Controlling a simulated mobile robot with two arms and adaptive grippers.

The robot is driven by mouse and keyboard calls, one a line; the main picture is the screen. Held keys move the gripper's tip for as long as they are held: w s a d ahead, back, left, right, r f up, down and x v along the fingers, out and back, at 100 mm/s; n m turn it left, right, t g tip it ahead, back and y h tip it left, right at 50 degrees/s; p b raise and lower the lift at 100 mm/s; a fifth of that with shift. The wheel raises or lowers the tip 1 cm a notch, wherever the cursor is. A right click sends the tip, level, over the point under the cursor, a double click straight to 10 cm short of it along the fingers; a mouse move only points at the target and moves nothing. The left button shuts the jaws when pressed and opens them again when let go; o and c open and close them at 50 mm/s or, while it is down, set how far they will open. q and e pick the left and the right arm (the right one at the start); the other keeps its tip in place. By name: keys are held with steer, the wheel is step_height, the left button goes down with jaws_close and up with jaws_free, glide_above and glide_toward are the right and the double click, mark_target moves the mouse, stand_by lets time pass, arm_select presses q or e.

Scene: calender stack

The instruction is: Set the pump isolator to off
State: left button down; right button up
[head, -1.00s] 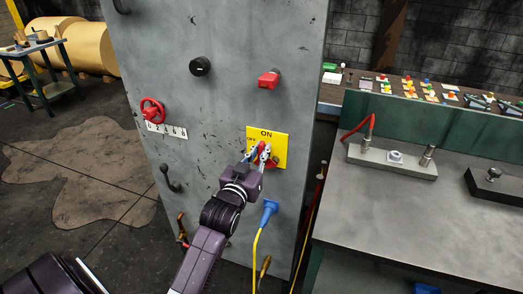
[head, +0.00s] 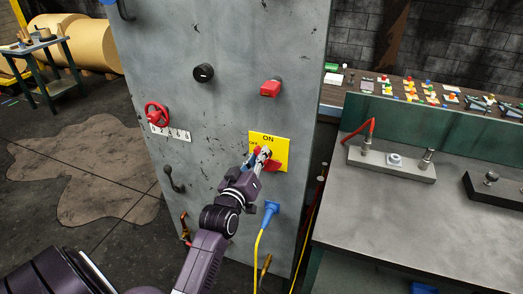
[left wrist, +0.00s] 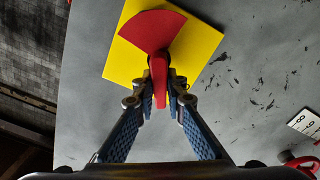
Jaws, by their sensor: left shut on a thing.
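The pump isolator is a yellow plate (head: 283,147) marked ON at its top, on the front of the grey panel. Its red handle (left wrist: 158,82) stands out from the plate, with a red fan-shaped piece (left wrist: 150,30) behind it. My left gripper (left wrist: 160,95) is shut on the handle, one finger on each side. In the head view my left gripper (head: 262,158) covers much of the plate, and a bit of red shows at the fingertips. My right gripper is not in view.
The grey panel (head: 225,120) also carries a red handwheel (head: 157,114), a black knob (head: 203,73), a red knob (head: 271,87) and a hook-like lever (head: 174,180). A blue plug (head: 270,212) with a yellow cable sits below the isolator. A workbench (head: 400,225) stands to the right.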

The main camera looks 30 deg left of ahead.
arm_select(q)
steer(key=n, duration=0.1)
steer(key=n+p, duration=0.1)
steer(key=n, duration=0.1)
steer(key=shift+a, duration=0.25)
steer(key=n, duration=0.2)
steer(key=shift+s+a+f+n+p, duration=0.1)
steer(key=shift+a+f+n+p, duration=0.1)
steer(key=shift+f+n+p, duration=0.15)
steer(key=shift+a+f+n+p, duration=0.1)
steer(key=shift+f+n, duration=0.15)
steer(key=shift+n, duration=0.85)
steer(key=shift+a+f+n+p, duration=0.1)
steer(key=shift+f+n+p, duration=0.1)
steer(key=shift+n, duration=0.95)
steer(key=shift+f+n+p, duration=0.1)
steer(key=shift+f+n, duration=0.15)
steer(key=shift+n, duration=0.85)
steer(key=c, duration=2)
jaws_free()
steer(key=shift+o, duration=0.2)
steer(key=shift+s, duration=0.15)
